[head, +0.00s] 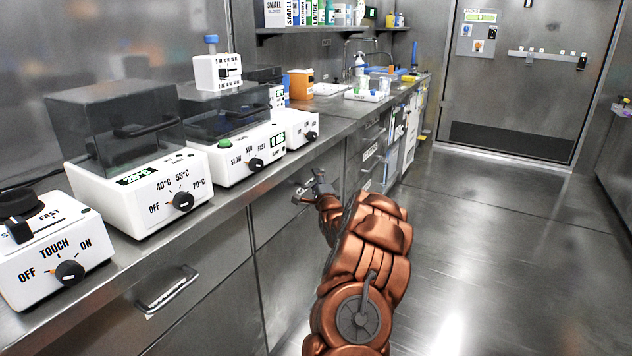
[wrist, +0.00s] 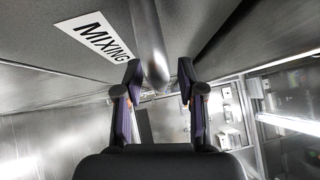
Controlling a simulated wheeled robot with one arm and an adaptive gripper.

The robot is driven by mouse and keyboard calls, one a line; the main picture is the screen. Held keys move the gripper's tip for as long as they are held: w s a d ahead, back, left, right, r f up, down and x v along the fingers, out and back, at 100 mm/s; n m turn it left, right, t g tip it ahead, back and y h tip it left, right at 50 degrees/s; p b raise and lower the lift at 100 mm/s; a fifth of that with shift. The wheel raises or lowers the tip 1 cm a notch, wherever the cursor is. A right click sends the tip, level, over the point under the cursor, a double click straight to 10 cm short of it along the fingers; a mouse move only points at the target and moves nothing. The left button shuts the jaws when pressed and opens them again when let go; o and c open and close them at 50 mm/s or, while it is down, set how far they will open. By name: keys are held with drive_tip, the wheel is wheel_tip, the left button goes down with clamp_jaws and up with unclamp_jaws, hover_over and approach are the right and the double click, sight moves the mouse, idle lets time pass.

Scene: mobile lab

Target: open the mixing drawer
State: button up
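The mixing drawer shows in the wrist view as a grey front (wrist: 50,62) with a white label (wrist: 95,35) reading MIXING. Its rounded metal handle (wrist: 151,48) lies between my fingertips, with a gap visible on either side. My gripper (wrist: 160,74) is open around the handle and holds nothing. In the head view my gripper (head: 313,186) is at the drawer front (head: 275,215) below the counter edge. My gripper partly hides the handle there. The drawer front looks flush with the cabinet.
The counter (head: 345,127) carries white machines, including a heater (head: 150,190) and a shaker (head: 245,150). Another drawer handle (head: 168,288) is at lower left. More drawers line the cabinet beyond my gripper. The floor (head: 500,230) to the right is clear up to the door (head: 515,85).

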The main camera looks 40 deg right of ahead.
clamp_jaws()
drive_tip(key=shift+s, duration=0.1)
idle(0.5)
